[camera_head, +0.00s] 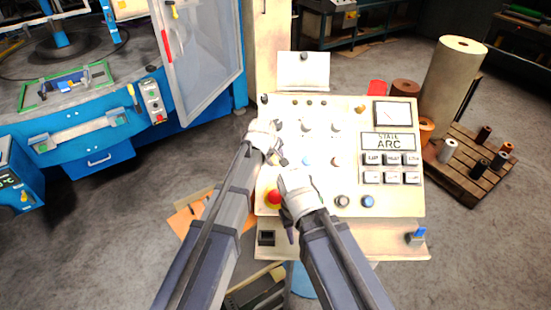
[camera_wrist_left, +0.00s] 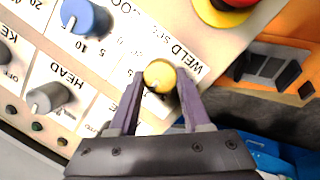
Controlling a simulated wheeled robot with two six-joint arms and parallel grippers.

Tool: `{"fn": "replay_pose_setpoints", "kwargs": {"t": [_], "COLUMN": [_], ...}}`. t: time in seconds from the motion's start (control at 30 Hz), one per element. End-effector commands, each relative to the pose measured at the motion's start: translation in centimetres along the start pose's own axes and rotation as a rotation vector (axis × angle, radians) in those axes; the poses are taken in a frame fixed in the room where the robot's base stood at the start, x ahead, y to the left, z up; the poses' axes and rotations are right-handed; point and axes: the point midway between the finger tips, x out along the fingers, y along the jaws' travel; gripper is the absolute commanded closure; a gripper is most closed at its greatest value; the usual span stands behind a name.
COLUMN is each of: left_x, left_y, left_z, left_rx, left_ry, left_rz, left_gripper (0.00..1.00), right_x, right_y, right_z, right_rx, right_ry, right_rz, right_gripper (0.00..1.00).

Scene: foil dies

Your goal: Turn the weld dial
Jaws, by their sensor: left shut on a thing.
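The weld dial (camera_wrist_left: 160,75) is a small round yellow knob next to the word WELD on the cream panel in the left wrist view. The two purple fingers of my left gripper (camera_wrist_left: 158,88) are shut on it, one at each side. In the head view my left gripper (camera_head: 281,159) is at the left part of the control panel (camera_head: 408,205), and the dial is hidden there. My right gripper (camera_head: 288,176) is just below it, over the panel; its fingers are too unclear to tell open from shut.
A red emergency button (camera_head: 273,197) sits close to my right gripper. In the left wrist view, a blue knob (camera_wrist_left: 85,18) and a grey HEAD knob (camera_wrist_left: 47,98) are left of the dial. A pallet (camera_head: 458,186) with spools stands right of the panel.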

Motion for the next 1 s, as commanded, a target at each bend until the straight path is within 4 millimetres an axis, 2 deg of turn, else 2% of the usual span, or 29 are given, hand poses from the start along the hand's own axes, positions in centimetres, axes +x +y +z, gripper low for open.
{"fn": "replay_pose_setpoints", "kwargs": {"t": [0.57, 0.6, 0.83, 1.0], "left_x": [-0.01, -0.02, -0.01, -0.01], "left_y": [-0.07, -0.07, -0.04, -0.03], "left_z": [0.05, 0.05, 0.03, 0.02], "left_rx": [-0.028, -0.028, -0.027, -0.027], "left_ry": [-0.002, -0.002, -0.001, -0.001], "left_rz": [0.005, 0.005, 0.005, 0.006], "left_gripper": [1.00, 0.47, 0.22, 0.22], "right_x": [0.06, 0.05, 0.05, 0.05], "right_y": [-0.01, -0.01, -0.01, 0.00], "right_z": [0.00, 0.00, 0.00, 0.00], "right_rx": [0.000, 0.000, 0.000, 0.000], "right_ry": [0.000, 0.000, 0.000, 0.000], "right_rz": [0.000, 0.000, 0.000, 0.000], "right_gripper": [0.61, 0.61, 0.61, 0.61]}}
